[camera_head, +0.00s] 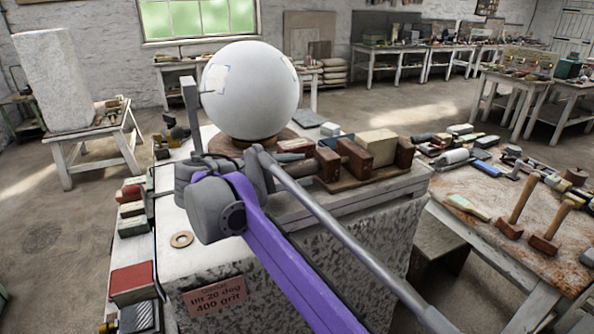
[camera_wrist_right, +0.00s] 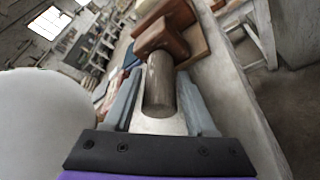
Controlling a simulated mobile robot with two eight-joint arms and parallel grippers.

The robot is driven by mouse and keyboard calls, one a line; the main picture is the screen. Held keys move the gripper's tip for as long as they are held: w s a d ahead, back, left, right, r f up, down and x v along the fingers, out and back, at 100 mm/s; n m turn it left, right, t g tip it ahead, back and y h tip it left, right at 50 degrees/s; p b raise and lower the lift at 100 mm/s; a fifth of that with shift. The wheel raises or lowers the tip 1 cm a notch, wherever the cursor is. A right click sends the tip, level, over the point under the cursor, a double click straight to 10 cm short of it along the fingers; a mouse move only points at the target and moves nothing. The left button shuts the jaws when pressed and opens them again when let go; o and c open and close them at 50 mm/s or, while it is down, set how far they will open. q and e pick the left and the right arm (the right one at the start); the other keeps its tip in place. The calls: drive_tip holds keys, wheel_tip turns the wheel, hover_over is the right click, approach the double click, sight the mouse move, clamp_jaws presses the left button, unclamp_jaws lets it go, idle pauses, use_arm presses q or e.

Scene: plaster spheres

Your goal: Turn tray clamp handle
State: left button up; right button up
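The clamp handle (camera_wrist_right: 160,84) is a grey-brown cylinder standing out from a reddish wooden clamp part (camera_wrist_right: 165,38) in the right wrist view. My right gripper (camera_head: 296,154) has its two grey fingers on either side of this handle, with a narrow gap showing at the left finger; contact on the right side is hard to judge. In the head view the wooden clamp (camera_head: 355,160) lies on the stone block's top, right of the gripper, and my gripper and arm hide much of the handle. My left gripper is not in view.
A large white plaster sphere (camera_head: 250,90) on a wooden disc stands close behind my right gripper. Boxes and sanding blocks (camera_head: 132,280) line the stone block's left side. A rusty table (camera_head: 490,225) with mallets stands at the right.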

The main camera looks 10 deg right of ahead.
clamp_jaws()
drive_tip(key=shift+m+t+p, duration=0.65)
drive_tip(key=shift+m+t, duration=0.05)
drive_tip(key=shift+m, duration=0.5)
drive_tip(key=shift+m+t+h+p, duration=0.4)
drive_tip(key=shift+m+t+p, duration=0.2)
drive_tip(key=shift+m, duration=0.9)
drive_tip(key=shift+o, duration=1.8)
unclamp_jaws()
